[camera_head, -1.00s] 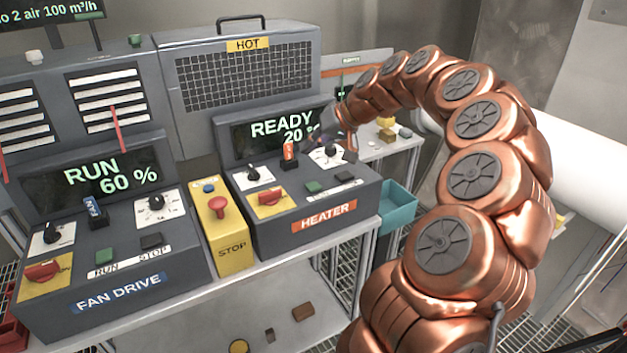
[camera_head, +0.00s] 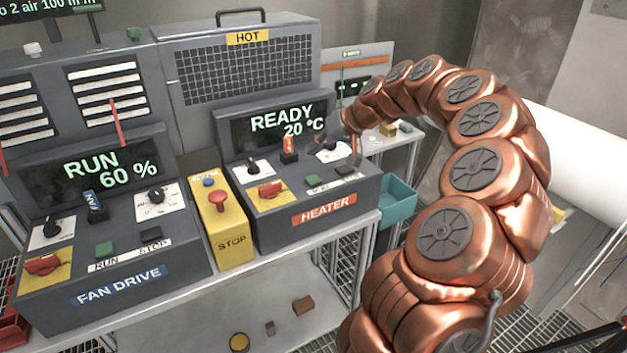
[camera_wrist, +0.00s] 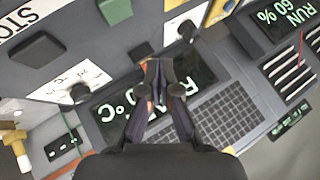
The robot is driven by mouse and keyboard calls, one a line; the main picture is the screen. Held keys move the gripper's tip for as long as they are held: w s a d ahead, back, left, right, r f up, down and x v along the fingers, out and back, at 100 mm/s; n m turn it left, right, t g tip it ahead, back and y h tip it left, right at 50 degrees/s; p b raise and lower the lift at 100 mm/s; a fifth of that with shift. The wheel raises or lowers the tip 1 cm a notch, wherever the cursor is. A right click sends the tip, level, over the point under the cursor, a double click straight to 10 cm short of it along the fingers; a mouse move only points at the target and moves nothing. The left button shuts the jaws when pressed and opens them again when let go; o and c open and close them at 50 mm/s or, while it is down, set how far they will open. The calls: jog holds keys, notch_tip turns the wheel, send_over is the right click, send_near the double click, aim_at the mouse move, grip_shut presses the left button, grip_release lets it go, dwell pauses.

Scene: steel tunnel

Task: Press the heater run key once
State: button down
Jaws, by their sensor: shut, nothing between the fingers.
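The heater panel (camera_head: 275,215) is a grey box with an orange HEATER label and a display (camera_head: 285,124) reading READY 20 °C. Its green run key (camera_head: 312,181) is on the sloped face, left of the black stop key (camera_head: 345,170). In the wrist view the green key (camera_wrist: 115,10) is at the top edge and the black key (camera_wrist: 38,48) at upper left. My gripper (camera_wrist: 160,68) is shut and empty, over the panel between dial and display. It is apart from the green key.
An orange-tagged post (camera_head: 289,150) and a dial (camera_wrist: 80,92) stand close to my gripper. A yellow box with a red stop button (camera_head: 218,199) is left of the heater, then the fan drive panel (camera_head: 110,255) showing RUN 60 %. A teal bin (camera_head: 397,203) sits at right.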

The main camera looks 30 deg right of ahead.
jog(key=b, duration=0.2)
send_over(315, 179)
notch_tip(315, 179, down, 5)
jog(key=shift+d+r, duration=0.1)
jog(key=shift+r, duration=0.05)
jog(key=shift+f+b, duration=0.35)
jog(key=shift+f, duration=0.25)
jog(key=shift+f+b, duration=0.25)
jog(key=shift+b, duration=0.05)
dwell(0.6)
jog(key=shift+f+b, duration=0.2)
jog(key=shift+b, duration=0.2)
jog(key=shift+f+b, duration=0.45)
jog(key=shift+b, duration=0.05)
dwell(0.9)
jog(key=shift+r, duration=0.9)
jog(key=shift+r, duration=0.1)
